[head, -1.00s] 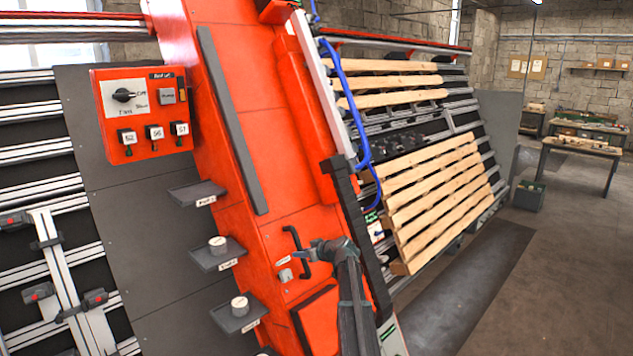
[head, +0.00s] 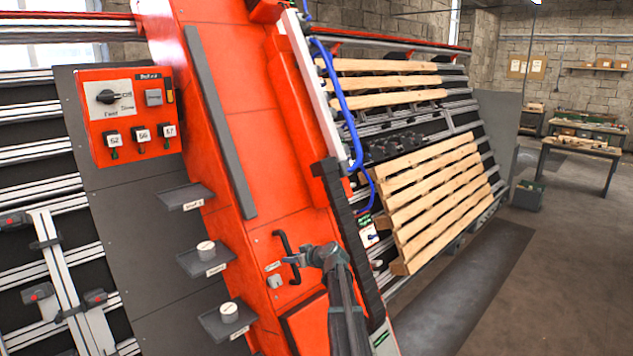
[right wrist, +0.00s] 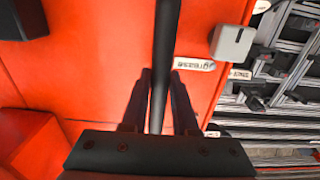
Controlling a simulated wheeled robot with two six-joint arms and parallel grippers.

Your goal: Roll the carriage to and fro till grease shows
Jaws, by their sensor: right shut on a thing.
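The carriage (head: 232,70) is a tall, tilted red gantry column in the middle of the head view. A black bar handle (head: 284,245) is fixed low on its face. My right gripper (head: 299,258) is at the handle. In the right wrist view, the dark handle bar (right wrist: 166,50) runs between the two fingers of my right gripper (right wrist: 157,82), which is shut on it. A red and grey top rail (head: 70,27) runs left of the carriage, and it continues to the right. I cannot make out grease on it. My left gripper is out of view.
A red control box (head: 128,115) with a knob and tags sits left of the column. Small grey trays (head: 186,197) jut from the carriage's left side. A blue hose (head: 343,100) hangs at its right. A wooden pallet (head: 435,200) leans on the rack. Floor at right is open.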

